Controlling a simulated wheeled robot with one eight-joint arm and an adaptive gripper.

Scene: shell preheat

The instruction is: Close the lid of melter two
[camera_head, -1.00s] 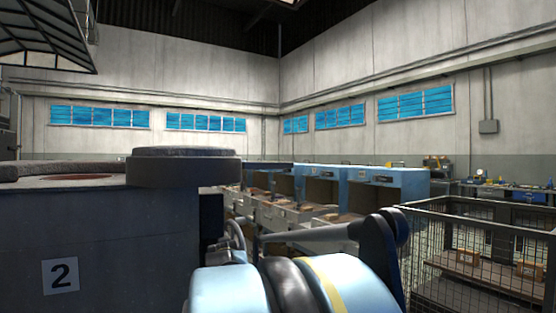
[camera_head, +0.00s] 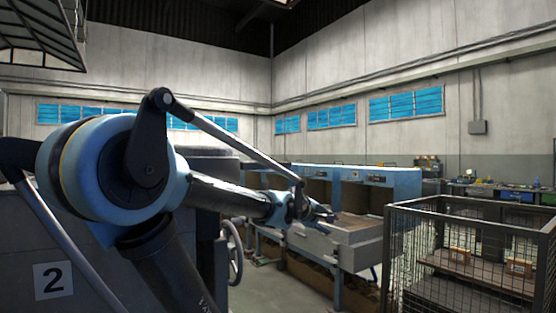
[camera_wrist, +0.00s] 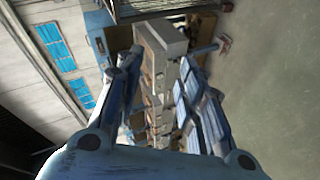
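Melter two (camera_head: 22,245) is the dark grey block at the left of the head view, marked with a "2" plate (camera_head: 52,280). My arm crosses in front of it and hides most of its top. A dark grey edge (camera_head: 220,153) shows behind my arm; I cannot tell whether it is the lid. My gripper (camera_head: 322,213) reaches out to the right of the melter, over the aisle. In the wrist view its two fingers (camera_wrist: 162,85) are spread apart with nothing between them. Neither melter nor lid is recognisable in the wrist view.
A handwheel (camera_head: 235,252) is on the melter's right side. Blue-framed machines with grey trays (camera_head: 345,245) stand beyond my gripper. A wire cage (camera_head: 450,216) holding boxes stands at the right. Some floor between the melter and the trays is clear.

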